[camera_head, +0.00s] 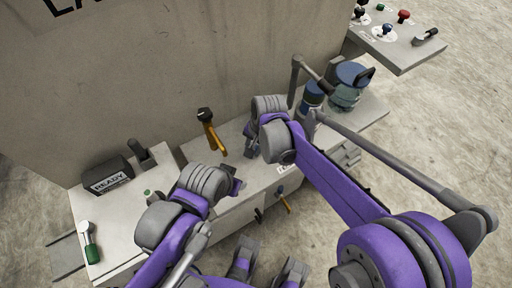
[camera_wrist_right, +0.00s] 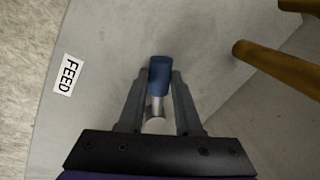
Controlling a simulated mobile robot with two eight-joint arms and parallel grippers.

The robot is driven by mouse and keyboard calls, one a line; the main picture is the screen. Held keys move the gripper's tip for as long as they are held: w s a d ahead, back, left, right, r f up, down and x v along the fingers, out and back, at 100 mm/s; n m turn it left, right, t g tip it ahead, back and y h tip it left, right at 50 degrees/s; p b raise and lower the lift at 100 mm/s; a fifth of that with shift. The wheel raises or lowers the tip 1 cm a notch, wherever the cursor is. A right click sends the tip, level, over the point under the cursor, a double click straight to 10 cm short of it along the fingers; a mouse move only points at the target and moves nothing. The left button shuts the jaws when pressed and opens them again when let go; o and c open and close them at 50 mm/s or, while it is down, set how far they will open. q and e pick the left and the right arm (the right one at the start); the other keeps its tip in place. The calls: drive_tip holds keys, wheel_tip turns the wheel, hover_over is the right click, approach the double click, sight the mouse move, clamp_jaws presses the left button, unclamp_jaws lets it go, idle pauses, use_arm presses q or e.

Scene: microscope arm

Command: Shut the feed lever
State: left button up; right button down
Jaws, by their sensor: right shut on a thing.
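The feed lever (camera_wrist_right: 160,75) has a blue grip on a short silver stem, seen in the right wrist view beside a white FEED label (camera_wrist_right: 67,75). My right gripper (camera_wrist_right: 159,90) is shut on the blue grip, one finger on each side of it. In the head view my right gripper (camera_head: 251,146) points down at the bench top, and its wrist hides most of the lever. My left gripper (camera_head: 238,182) is above the bench's front edge, away from the lever. Its fingers are too small to tell if open.
An orange lever (camera_head: 213,134) stands by the back wall; an orange bar (camera_wrist_right: 278,66) shows in the right wrist view. Blue canisters (camera_head: 348,88) stand to the right. A READY box (camera_head: 108,178) and a green-handled lever (camera_head: 90,242) are at left. A control panel (camera_head: 400,45) is at upper right.

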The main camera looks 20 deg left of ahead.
drive_tip(key=shift+a, duration=0.1)
idle(0.4)
drive_tip(key=c, duration=0.6)
unclamp_jaws()
use_arm(q)
drive_tip(key=shift+r+p, duration=0.65)
drive_tip(key=shift+r, duration=0.05)
use_arm(e)
wheel_tip(320, 180, up, 11)
drive_tip(key=d, duration=0.2)
drive_tip(key=shift+f, duration=0.2)
drive_tip(key=shift+s, duration=0.1)
